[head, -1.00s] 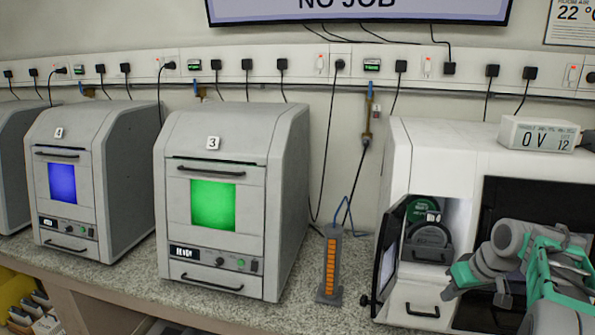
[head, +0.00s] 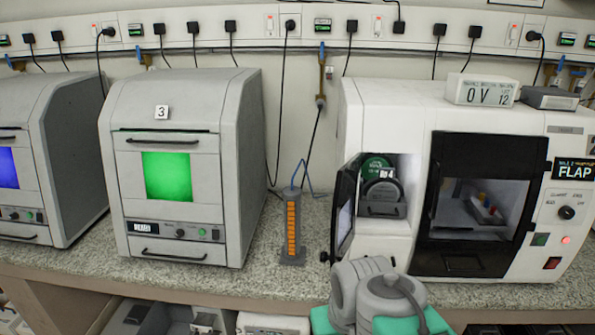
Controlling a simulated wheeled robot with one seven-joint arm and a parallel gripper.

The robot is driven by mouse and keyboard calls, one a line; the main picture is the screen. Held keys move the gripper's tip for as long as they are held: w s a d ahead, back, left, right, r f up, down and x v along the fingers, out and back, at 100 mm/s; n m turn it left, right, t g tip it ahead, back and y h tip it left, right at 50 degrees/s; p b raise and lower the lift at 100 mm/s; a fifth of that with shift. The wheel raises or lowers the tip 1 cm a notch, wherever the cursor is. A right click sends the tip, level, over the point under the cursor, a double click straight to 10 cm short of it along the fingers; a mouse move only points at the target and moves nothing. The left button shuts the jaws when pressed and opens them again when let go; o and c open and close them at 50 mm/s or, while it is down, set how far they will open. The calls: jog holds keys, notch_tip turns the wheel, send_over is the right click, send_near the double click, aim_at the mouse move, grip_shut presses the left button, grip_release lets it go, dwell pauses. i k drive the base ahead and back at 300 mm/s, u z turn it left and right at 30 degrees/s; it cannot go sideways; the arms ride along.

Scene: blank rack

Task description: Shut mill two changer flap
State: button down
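Mill two (head: 390,110) is the white machine at the right in the head view, and its display (head: 574,169) reads FLAP. Its changer flap (head: 346,212) is a dark panel with a pale pane, swung open on the left side of the changer opening. A small dark knob (head: 325,257) shows at the flap's lower outer edge. Inside the opening are a green round disc (head: 375,165) and a dark grey holder (head: 384,197). My arm's grey and teal links are at the bottom, in front of the mill. My gripper's fingers do not show.
A slim stand with orange slots (head: 292,230) stands on the speckled bench (head: 200,282), just left of the flap. Furnace 3 (head: 170,195) with a green window is farther left. A meter box (head: 482,90) sits on the mill. The mill's dark main window (head: 478,205) is closed.

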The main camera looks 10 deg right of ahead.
aim_at(346, 185)
jog(key=u, duration=1.7)
jog(key=i, duration=0.8)
jog(key=u, duration=0.6)
jog(key=k, duration=0.2)
jog(key=z, duration=0.75)
